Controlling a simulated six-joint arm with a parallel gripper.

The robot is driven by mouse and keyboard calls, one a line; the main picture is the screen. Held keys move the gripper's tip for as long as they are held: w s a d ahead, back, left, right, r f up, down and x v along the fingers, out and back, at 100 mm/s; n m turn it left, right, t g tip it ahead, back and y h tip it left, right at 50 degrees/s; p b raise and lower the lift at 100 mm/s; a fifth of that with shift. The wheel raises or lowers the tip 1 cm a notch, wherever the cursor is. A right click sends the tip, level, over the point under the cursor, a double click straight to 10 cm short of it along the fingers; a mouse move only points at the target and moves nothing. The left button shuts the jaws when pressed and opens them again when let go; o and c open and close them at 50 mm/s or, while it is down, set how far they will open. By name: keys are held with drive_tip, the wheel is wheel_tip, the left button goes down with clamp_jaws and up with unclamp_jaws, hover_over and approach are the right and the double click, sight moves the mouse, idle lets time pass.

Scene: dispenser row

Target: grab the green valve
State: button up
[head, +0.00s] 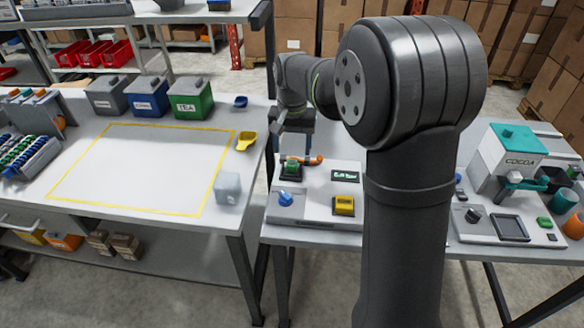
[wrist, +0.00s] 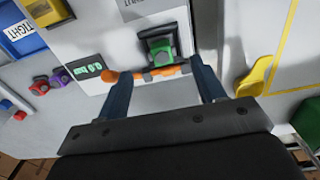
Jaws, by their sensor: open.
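The green valve (head: 291,169) is a small green body on a dark mount, with an orange lever beside it, on the grey-white panel. In the wrist view the green valve (wrist: 161,46) lies just beyond the fingertips, with the orange lever (wrist: 160,73) crossing between the fingers. My gripper (head: 296,150) is above the valve, pointing down. In the wrist view my gripper (wrist: 163,70) is open, one finger on each side of the lever and valve. Whether either finger touches them cannot be told.
The panel carries a blue knob (head: 285,199), a yellow button (head: 344,205) and a small green display (head: 346,176). A yellow scoop (head: 246,140) and a pale translucent cube (head: 227,187) sit on the left table. A cocoa dispenser (head: 512,150) stands at right.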

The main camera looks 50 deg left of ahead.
sight(292, 164)
drive_tip(key=shift+a+f, duration=0.1)
drive_tip(key=shift+f, duration=2.8)
drive_tip(key=c, duration=1.1)
